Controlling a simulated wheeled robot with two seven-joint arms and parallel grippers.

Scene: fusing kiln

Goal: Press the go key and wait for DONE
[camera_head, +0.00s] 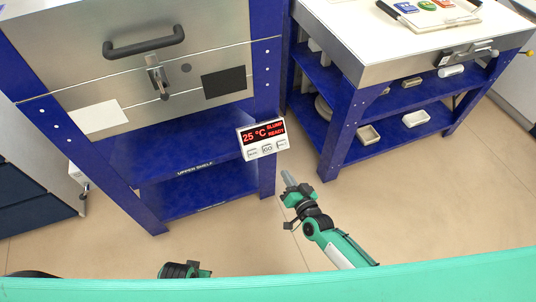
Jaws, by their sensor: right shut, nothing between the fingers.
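The kiln's control box (262,138) hangs at the right front of the kiln's blue frame. Its red display reads "25 °C", "SLUMP" and "READY". Below the display is a row of pale keys, and the middle one, the go key (267,149), seems to be labelled GO. My right gripper (287,176) is shut and empty, below and to the right of the box, apart from it in the picture. Part of my left arm shows at the bottom left, but its fingers are not visible.
The steel kiln (60,45) has a dark handle (145,44) and a front latch (157,76). Blue shelves (200,182) lie below it. At right, a blue-framed workbench (350,45) carries a tray with coloured pieces. The floor between is clear.

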